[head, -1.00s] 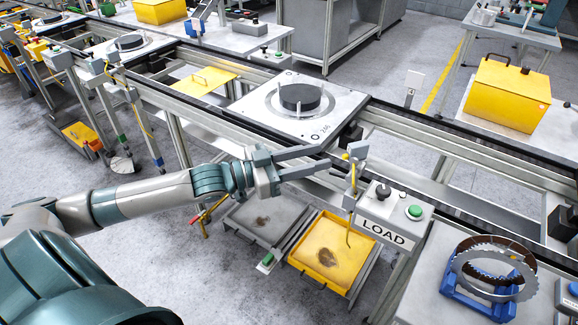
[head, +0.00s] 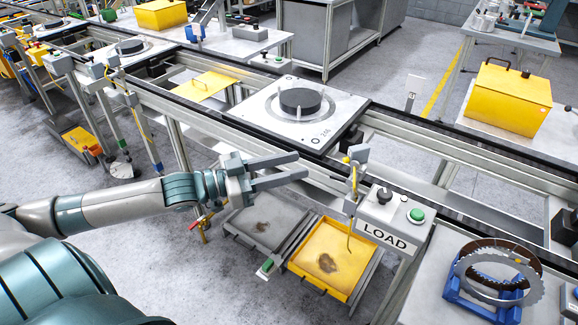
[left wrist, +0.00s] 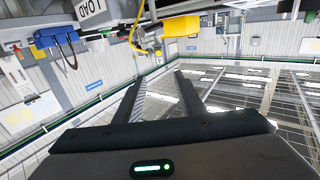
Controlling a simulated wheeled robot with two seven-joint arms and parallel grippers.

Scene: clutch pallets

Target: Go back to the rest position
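My left gripper (head: 306,169) is in the middle of the head view, in front of the conveyor rail and left of the LOAD box (head: 383,226). Its two fingers are apart with nothing between them. In the left wrist view the fingers (left wrist: 162,85) also stand apart and empty. A white pallet (head: 262,121) with a black round clutch part (head: 300,101) on it sits on the conveyor behind the gripper. My right gripper does not show in either view.
The conveyor (head: 225,124) runs from upper left to lower right. A yellow tray (head: 330,250) and a grey tray (head: 262,225) sit low beneath the gripper. A blue stand (head: 478,293) with toothed rings is at the lower right. A yellow case (head: 507,98) stands behind.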

